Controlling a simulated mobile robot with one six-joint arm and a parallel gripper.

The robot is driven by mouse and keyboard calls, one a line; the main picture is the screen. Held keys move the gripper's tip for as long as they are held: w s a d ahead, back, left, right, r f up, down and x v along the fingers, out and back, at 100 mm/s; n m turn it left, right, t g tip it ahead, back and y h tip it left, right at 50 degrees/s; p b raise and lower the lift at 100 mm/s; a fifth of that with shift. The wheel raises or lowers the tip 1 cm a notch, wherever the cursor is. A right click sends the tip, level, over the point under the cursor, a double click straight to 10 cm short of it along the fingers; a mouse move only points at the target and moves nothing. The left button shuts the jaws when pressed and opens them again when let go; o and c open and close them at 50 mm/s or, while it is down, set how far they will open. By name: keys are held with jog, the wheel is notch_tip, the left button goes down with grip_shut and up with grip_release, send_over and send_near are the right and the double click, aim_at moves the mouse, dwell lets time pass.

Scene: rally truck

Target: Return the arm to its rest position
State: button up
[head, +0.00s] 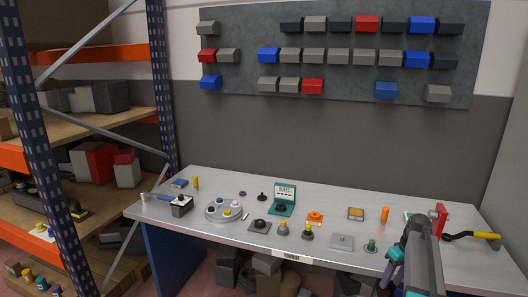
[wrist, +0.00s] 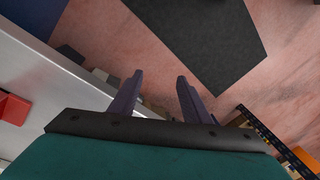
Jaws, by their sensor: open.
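My arm (head: 422,262) rises at the lower right of the head view, in front of the right part of the workbench (head: 212,236). In the wrist view my gripper (wrist: 158,84) has its two dark fingers spread apart, with nothing between them. The pinkish floor (wrist: 150,50) shows beyond the fingers, so the gripper is clear of the bench top.
A shelf rack (head: 160,80) stands left. A pegboard of bins (head: 340,75) hangs behind. A dark mat (wrist: 205,40) lies on the floor.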

jog(key=s+a+f+n+g+b, duration=0.1)
jog(key=s+a+f+b, duration=0.1)
jog(key=s+a+f, duration=0.5)
jog(key=s+a+f+g+b, duration=0.1)
jog(key=s+a+f+g, duration=0.1)
jog(key=a+f, duration=0.9)
jog(key=s+a+f+n+g+b, duration=0.1)
jog(key=s+a+f+b, duration=0.1)
jog(key=s+a+f, duration=0.65)
jog(key=s+a+f+m+g+h+b, duration=0.1)
jog(key=s+a+f+m, duration=0.1)
jog(key=s+f, duration=0.5)
jog(key=s+a+f+m+g+b, duration=0.1)
jog(key=s+a+f, duration=0.4)
jog(key=s, duration=0.9)
jog(key=shift+s+a+f+m+h+b, duration=0.3)
jog(key=shift+f+m, duration=0.5)
jog(key=shift+f, duration=0.95)
jog(key=shift+w+d, duration=0.1)
jog(key=shift+w, duration=0.05)
